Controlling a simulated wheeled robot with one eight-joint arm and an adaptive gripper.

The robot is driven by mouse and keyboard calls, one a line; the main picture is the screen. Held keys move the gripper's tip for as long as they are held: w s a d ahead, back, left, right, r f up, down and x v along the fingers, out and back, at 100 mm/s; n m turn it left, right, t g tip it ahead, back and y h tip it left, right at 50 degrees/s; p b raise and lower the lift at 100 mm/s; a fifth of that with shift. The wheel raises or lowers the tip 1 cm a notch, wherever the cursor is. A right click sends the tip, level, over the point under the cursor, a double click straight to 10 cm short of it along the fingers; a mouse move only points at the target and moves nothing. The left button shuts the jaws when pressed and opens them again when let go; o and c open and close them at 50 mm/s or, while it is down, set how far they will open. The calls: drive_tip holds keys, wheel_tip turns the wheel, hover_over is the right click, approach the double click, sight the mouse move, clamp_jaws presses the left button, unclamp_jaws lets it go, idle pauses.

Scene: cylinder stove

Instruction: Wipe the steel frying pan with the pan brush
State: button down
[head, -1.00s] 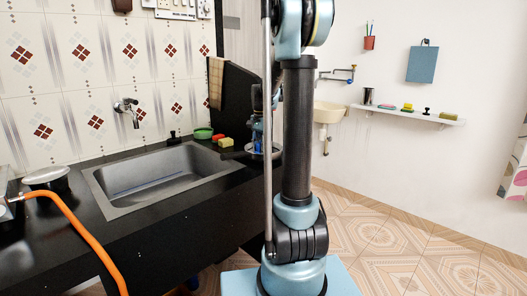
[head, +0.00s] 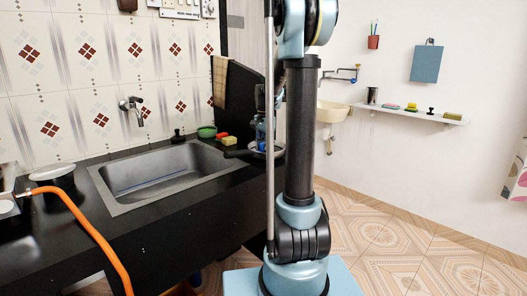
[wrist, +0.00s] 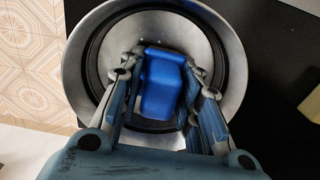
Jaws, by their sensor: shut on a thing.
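The steel frying pan (wrist: 229,62) lies under my gripper in the wrist view, a wide silvery bowl with a dark ring inside. In the head view its dark handle (head: 236,154) points left toward the sink, and much of the pan is hidden behind my arm. My gripper (wrist: 164,74) is shut on a blue block-shaped piece (wrist: 160,92), which appears to be the pan brush. The brush is over the inside of the pan. Its underside is hidden, so I cannot tell whether it touches the pan.
An orange hose (head: 88,228) crosses at left. A dark panel (head: 240,97) stands behind the pan.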

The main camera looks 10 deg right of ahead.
drive_tip(key=shift+s+d+r, duration=0.1)
drive_tip(key=shift+s+d, duration=0.5)
drive_tip(key=shift+s, duration=0.15)
wheel_tip(320, 180, up, 2)
drive_tip(key=shift+d+r, duration=0.1)
drive_tip(key=shift+d, duration=0.05)
drive_tip(key=shift+r, duration=2.95)
